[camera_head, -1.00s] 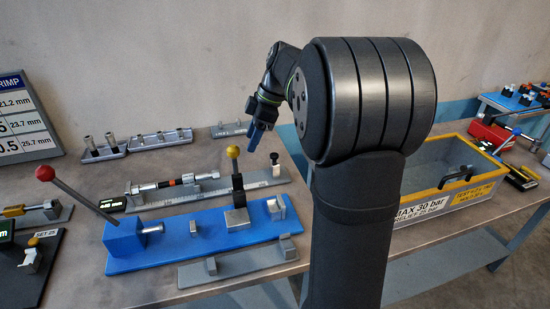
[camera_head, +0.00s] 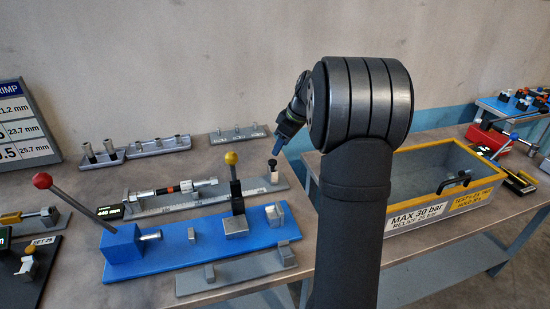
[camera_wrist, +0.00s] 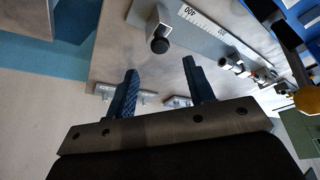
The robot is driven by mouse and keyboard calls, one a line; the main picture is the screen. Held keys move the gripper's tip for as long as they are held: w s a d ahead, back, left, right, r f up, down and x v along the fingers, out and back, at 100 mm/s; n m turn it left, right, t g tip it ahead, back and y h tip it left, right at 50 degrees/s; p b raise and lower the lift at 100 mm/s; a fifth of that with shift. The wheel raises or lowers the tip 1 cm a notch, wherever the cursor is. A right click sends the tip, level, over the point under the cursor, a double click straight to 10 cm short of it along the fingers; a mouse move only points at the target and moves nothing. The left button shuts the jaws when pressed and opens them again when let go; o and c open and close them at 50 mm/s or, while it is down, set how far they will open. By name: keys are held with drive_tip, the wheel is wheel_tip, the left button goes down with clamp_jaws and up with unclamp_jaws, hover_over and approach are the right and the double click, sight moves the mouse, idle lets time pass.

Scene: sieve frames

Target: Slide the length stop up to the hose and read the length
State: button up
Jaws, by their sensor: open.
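The length stop (camera_head: 273,174), a pale block with a black knob, stands near the right end of the grey measuring rail (camera_head: 150,208). The hose (camera_head: 186,186), with metal ends and a dark middle with an orange band, lies along the rail to its left, with a gap between them. My gripper (camera_head: 279,147) is above the stop, its blue fingers pointing down. In the wrist view my gripper (camera_wrist: 160,84) is open and empty, and the stop's black knob (camera_wrist: 159,45) lies beyond the fingertips, not between them. The scale (camera_wrist: 192,14) shows there too.
A blue crimping base (camera_head: 180,250) with red- and yellow-knobbed levers stands in front. Fitting racks (camera_head: 158,147) are behind. A yellow-rimmed test tank (camera_head: 410,150) is to the right.

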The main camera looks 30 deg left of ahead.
sight(273, 161)
drive_tip(key=x, duration=0.6)
drive_tip(key=shift+a+f, duration=0.2)
drive_tip(key=shift+f, duration=0.15)
drive_tip(key=c, duration=0.7)
